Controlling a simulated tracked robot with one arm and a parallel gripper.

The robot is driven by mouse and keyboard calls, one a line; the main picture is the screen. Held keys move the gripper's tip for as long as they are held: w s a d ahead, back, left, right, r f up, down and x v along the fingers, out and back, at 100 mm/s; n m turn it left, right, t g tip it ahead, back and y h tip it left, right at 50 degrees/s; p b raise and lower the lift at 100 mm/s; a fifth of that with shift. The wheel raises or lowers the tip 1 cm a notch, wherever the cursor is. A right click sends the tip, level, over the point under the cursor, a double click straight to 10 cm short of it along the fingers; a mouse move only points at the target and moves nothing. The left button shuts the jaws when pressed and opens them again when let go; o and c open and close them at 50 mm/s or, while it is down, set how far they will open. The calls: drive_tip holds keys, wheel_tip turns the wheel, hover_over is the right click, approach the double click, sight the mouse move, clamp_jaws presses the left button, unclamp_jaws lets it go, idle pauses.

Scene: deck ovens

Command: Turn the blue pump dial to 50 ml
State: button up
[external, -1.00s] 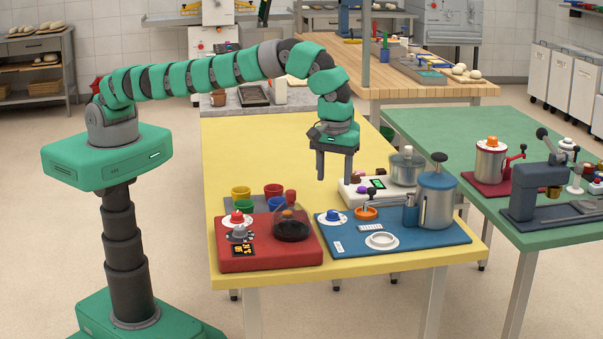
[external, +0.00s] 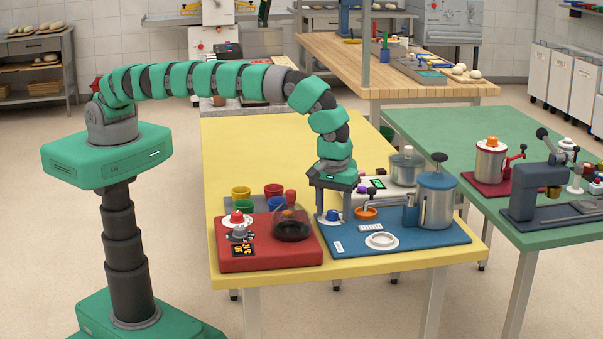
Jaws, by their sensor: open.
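The blue dial (external: 332,214) is a small blue knob on a round white plate, at the left end of the blue board (external: 413,240). Its pointer and scale are too small to read. The steel pump canister (external: 436,205) stands on the same board at the right. My gripper (external: 334,207) points down with its fingers apart, close over the blue dial. The left finger comes down at the dial's left side. The right finger is hard to make out, and I cannot tell whether either finger touches the knob.
A red board (external: 265,258) with a red dial (external: 237,217) and a dark glass dome (external: 291,225) lies to the left. Several coloured cups (external: 241,193) stand behind it. An orange funnel (external: 366,213) and a white ring (external: 382,241) are right of the dial. The yellow table's (external: 250,150) back part is clear.

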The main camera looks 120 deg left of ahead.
sight(334, 212)
drive_tip(key=c, duration=1)
drive_tip(key=shift+o, duration=0.2)
drive_tip(key=shift+m+b, duration=0.3)
drive_tip(key=shift+m, duration=1.3)
drive_tip(key=o, duration=1)
drive_tip(key=shift+c, duration=0.2)
wheel_tip(334, 212, up, 14)
drive_tip(key=p, duration=0.1)
drive_tip(key=shift+f, duration=0.15)
